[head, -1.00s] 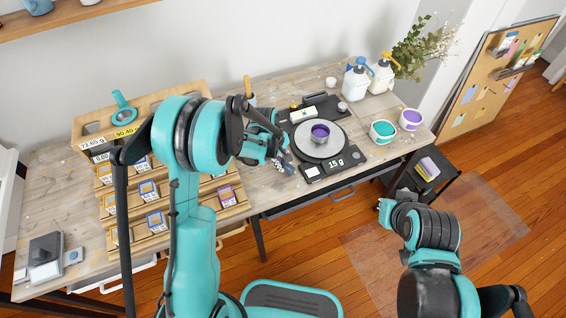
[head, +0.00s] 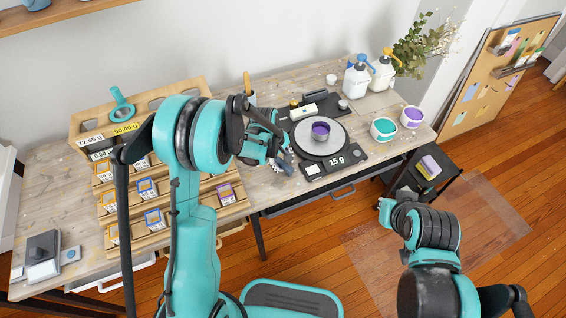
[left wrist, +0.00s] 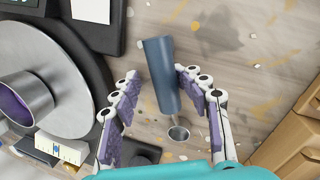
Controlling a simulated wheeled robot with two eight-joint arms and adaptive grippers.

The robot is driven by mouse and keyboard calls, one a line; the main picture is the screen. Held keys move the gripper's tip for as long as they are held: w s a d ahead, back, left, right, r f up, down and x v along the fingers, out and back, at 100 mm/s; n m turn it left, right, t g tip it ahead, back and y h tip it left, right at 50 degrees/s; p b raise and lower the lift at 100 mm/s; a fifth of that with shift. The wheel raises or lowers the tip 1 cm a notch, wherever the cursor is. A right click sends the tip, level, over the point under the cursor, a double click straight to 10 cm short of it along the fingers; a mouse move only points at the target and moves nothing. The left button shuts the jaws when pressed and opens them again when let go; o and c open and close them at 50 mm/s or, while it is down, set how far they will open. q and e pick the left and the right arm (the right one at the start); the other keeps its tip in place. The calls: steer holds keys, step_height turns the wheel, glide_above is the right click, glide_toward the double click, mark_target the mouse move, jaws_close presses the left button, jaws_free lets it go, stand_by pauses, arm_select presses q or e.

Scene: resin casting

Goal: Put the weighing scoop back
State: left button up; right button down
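The weighing scoop (left wrist: 160,75) shows in the left wrist view as a blue-grey handle with a small steel cup at its lower end. Its handle lies between the fingers of my left gripper (left wrist: 157,88), close to the right finger, with a narrow gap at the left one. The fingers look spread around it, not closed. In the head view my left gripper (head: 281,160) is low over the table, left of the black scale (head: 343,159), and hides most of the scoop. My right gripper (head: 385,209) is in front of the table; its fingers are hardly visible.
A steel cup (head: 320,132) with purple contents stands on the scale, which reads 15 g. Tubs, pump bottles (head: 357,78) and a plant are at the right. A wooden rack (head: 150,108) with small boxes stands left. The front left table is mostly clear.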

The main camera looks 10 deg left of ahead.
arm_select(q)
steer(key=shift+r, duration=0.1)
steer(key=v, duration=1.2)
steer(key=s+a+r+m+t, duration=0.1)
steer(key=s+r+m+t, duration=0.1)
steer(key=s, duration=0.4)
steer(key=s+a+r+m+t+y, duration=0.1)
steer(key=s+a+r+m, duration=0.1)
steer(key=s+r+m, duration=0.2)
steer(key=s+a+r+m+t+y, duration=0.1)
steer(key=s+m, duration=0.4)
steer(key=s, duration=0.5)
steer(key=shift+a+r+t, duration=0.3)
steer(key=shift+r+t, duration=0.5)
steer(key=shift+r, duration=0.25)
